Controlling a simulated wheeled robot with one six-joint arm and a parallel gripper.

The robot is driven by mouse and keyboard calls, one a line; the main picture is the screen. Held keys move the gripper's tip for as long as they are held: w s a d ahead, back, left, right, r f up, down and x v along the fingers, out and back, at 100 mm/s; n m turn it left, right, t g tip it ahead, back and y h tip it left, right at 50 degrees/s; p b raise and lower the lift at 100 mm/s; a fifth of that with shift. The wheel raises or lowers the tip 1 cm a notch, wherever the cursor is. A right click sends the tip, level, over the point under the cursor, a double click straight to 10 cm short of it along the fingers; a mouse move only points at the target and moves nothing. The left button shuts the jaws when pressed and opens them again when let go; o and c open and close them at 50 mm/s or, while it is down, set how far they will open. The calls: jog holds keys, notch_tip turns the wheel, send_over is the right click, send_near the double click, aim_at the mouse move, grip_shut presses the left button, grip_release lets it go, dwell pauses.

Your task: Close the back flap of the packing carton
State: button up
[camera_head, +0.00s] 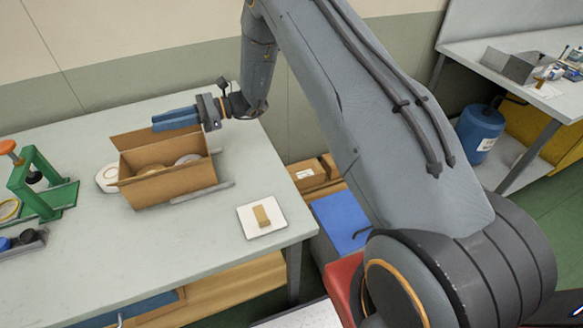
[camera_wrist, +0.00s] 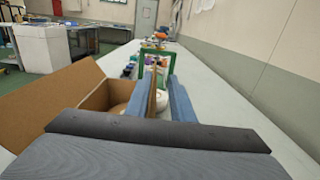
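The brown packing carton (camera_head: 165,189) stands open on the grey table with round pale items inside. Its back flap (camera_head: 138,138) stands up along the far side, its right part hidden behind my fingers. My gripper (camera_head: 160,121) is at the top of that flap, with blue fingers pointing left along it. In the wrist view, the two blue fingers are spread apart, and a narrow brown edge (camera_wrist: 153,92), apparently the back flap, shows between them. Clear space shows between this edge and the right finger; contact on the left is unclear. Another flap (camera_wrist: 48,103) is raised at left in the wrist view.
A green fixture (camera_head: 45,187) with an orange knob stands left of the carton. A white round item (camera_head: 107,178) sits beside the carton's left side. A white plate (camera_head: 262,217) with a tan block lies at right. The wall is behind the table.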

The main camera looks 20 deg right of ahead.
jog(key=w+d+m+b, duration=0.1)
jog(key=d+m+b, duration=0.15)
jog(key=d, duration=0.55)
jog(key=r, duration=0.1)
jog(key=r+n, duration=0.1)
jog(key=s+a+r+n+h, duration=0.1)
jog(key=shift+s+r, duration=0.1)
jog(key=shift+r, duration=0.05)
jog(key=s+d+n+g+h, duration=0.1)
jog(key=s+d+n+h, duration=0.1)
jog(key=s+n+h, duration=0.5)
jog(key=s+d+f+n+h+b, duration=0.1)
jog(key=s+d+f+n+h, duration=0.1)
jog(key=s+d, duration=0.4)
jog(key=s+d+f+n+t+h+b, duration=0.1)
jog(key=s+d+f+n+h, duration=0.1)
jog(key=s+d, duration=0.4)
jog(key=s+d+f+n+h+b, duration=0.1)
jog(key=s+d+f+n+h, duration=0.1)
jog(key=s+d+n+h, duration=0.2)
jog(key=shift+s+d+f+h, duration=0.35)
jog(key=shift+s+d, duration=0.6)
jog(key=shift+s, duration=0.6)
jog(key=shift+r+n, duration=0.15)
jog(key=shift+n, duration=0.1)
